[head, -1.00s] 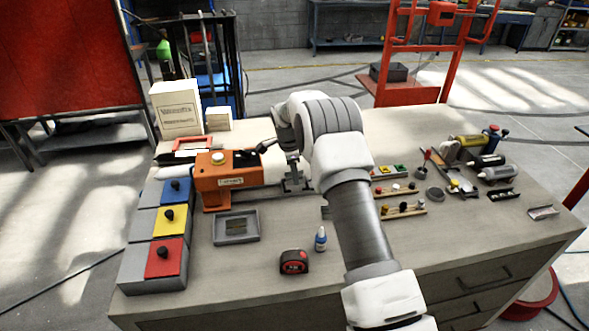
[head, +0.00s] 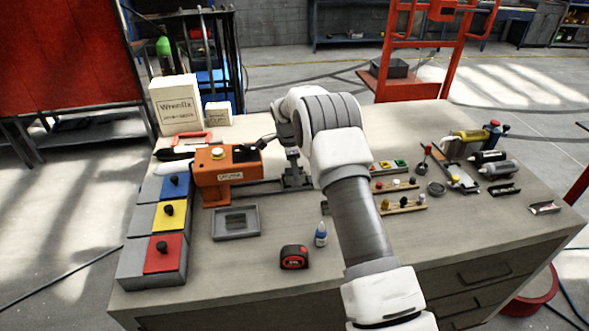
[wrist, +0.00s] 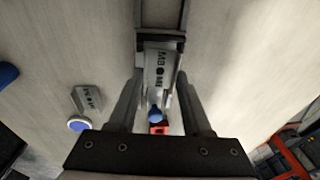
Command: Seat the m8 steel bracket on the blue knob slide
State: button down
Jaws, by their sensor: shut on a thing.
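My gripper (wrist: 160,78) shows in the wrist view with its two dark fingers on either side of a grey steel bracket (wrist: 160,66) marked M8, and it is shut on it. A dark-edged metal channel (wrist: 160,18) lies just beyond and in line with the bracket; I cannot tell whether they touch. A small blue knob (wrist: 155,112) and a red part show between the fingers, nearer the palm. In the head view my arm hides much of the work spot. I cannot make out the bracket there.
A second marked metal piece (wrist: 87,98) lies left of the fingers, near a blue disc (wrist: 78,125). In the head view, an orange machine (head: 226,175), a grey tray (head: 236,223), a tape measure (head: 294,257) and a small bottle (head: 321,235) stand around. The front of the bench is largely clear.

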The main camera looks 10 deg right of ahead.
jog(key=shift+f+b, duration=0.9)
jog(key=shift+b, duration=0.55)
dwell(2.2)
grip_release()
dwell(0.4)
jog(key=shift+r, duration=0.1)
jog(key=shift+r+p, duration=1.25)
jog(key=shift+r, duration=1.65)
